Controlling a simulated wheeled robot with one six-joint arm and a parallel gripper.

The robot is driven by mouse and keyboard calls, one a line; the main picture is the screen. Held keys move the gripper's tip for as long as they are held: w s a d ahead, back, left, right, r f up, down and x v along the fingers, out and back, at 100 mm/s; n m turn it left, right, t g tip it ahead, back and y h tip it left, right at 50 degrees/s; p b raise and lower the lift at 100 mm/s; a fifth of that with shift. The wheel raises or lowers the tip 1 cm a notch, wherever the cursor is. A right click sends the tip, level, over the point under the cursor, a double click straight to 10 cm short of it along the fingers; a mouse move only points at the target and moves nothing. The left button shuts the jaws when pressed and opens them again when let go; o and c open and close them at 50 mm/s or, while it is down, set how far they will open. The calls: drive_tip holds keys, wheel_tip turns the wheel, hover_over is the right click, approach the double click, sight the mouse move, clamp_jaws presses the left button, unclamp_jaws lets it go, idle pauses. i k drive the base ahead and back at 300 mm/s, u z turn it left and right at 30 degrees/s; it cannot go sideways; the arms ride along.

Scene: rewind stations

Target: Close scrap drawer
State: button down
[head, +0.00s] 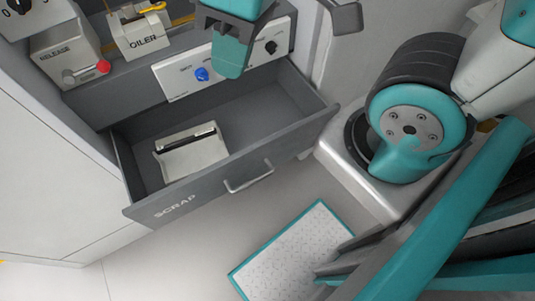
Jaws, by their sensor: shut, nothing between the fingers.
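The grey scrap drawer (215,182) is pulled open below the station front. Its front panel carries the word SCRAP and a light bar handle (248,178). A cream block with a dark slot or bar (191,152) lies inside, towards the left; the rest of the visible drawer floor is bare. My gripper (231,71) shows at the top of the head view, teal and shut with nothing held. In the picture it overlaps the control panel above the back of the drawer, apart from the drawer front. Its exact height is unclear.
A panel with a blue knob (202,74) and a black knob (271,47) sits above the drawer. A RELEASE box with a red-tipped lever (103,67) and an OILER unit (143,34) stand left. A teal-edged mat (292,252) lies on the floor in front.

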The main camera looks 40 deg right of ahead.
sight(266, 116)
drive_tip(key=z, duration=1.85)
drive_tip(key=k, duration=0.65)
drive_tip(key=u, duration=2.1)
